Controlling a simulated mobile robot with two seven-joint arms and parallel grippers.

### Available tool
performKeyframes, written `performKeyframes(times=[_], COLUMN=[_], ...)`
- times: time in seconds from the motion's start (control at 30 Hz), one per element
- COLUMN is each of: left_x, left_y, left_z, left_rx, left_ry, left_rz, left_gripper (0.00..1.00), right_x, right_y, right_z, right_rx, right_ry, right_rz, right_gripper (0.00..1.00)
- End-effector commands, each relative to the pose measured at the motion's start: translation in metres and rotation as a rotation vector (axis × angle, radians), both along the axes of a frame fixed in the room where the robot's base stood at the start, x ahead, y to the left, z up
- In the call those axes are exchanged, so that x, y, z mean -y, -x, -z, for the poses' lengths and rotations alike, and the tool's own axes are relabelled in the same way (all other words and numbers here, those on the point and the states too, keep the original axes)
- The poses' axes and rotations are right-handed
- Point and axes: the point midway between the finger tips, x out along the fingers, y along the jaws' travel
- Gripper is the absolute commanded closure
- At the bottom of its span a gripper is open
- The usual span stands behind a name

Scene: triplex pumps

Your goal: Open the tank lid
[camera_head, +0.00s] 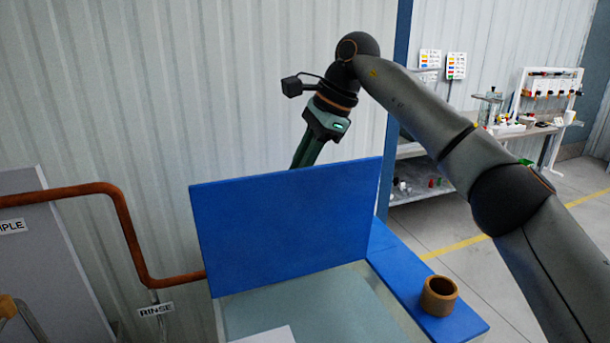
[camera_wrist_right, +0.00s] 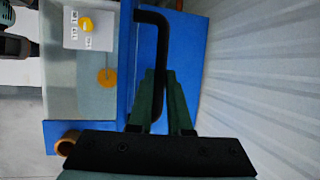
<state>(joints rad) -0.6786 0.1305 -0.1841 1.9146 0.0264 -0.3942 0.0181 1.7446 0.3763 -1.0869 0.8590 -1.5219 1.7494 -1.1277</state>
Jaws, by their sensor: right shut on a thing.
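The blue tank lid (camera_head: 290,225) stands raised, nearly upright, at the back of the tank (camera_head: 425,285). The tank's pale grey-green inside shows in front of it. In the right wrist view the lid (camera_wrist_right: 187,40) shows edge-on to face, with a black bar handle (camera_wrist_right: 152,17) on it. My right gripper (camera_wrist_right: 161,82) is shut on the handle, its green fingers on either side of the bar. In the head view the right gripper comes down behind the lid, which hides its fingertips and the handle.
A brown cylindrical fitting (camera_head: 439,296) stands on the tank's blue right rim. A copper-coloured pipe (camera_head: 125,225) runs at left, above a RINSE label (camera_head: 156,310). A corrugated wall (camera_head: 240,80) is close behind. A workbench (camera_head: 530,130) stands far right, with clear floor before it.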

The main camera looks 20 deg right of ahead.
Motion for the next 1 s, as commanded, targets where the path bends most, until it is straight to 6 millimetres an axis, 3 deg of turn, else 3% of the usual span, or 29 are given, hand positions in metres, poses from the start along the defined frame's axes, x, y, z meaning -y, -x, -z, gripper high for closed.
performKeyframes(times=[0.03, 0.33, 0.9, 0.93, 1.0], left_x=[0.0, 0.0, 0.0, 0.0, 0.0], left_y=[0.0, 0.0, 0.0, 0.0, 0.0], left_z=[0.001, 0.001, 0.001, 0.001, 0.001], left_rx=[0.0, 0.0, -0.001, -0.001, -0.001], left_ry=[0.0, 0.0, 0.0, -0.001, -0.001], left_rz=[0.0, 0.0, 0.0, 0.001, 0.001], left_gripper=[0.5, 0.5, 0.5, 0.5, 0.5], right_x=[0.0, 0.0, 0.0, 0.0, 0.0], right_y=[-0.003, -0.017, -0.02, -0.02, -0.02], right_z=[0.007, 0.008, 0.008, 0.008, 0.007], right_rx=[-0.012, -0.011, -0.009, -0.009, -0.008], right_ry=[0.01, 0.01, 0.009, 0.009, 0.008], right_rz=[0.002, 0.002, 0.002, 0.002, 0.001], right_gripper=[1.0, 1.0, 1.0, 0.8, 0.72])
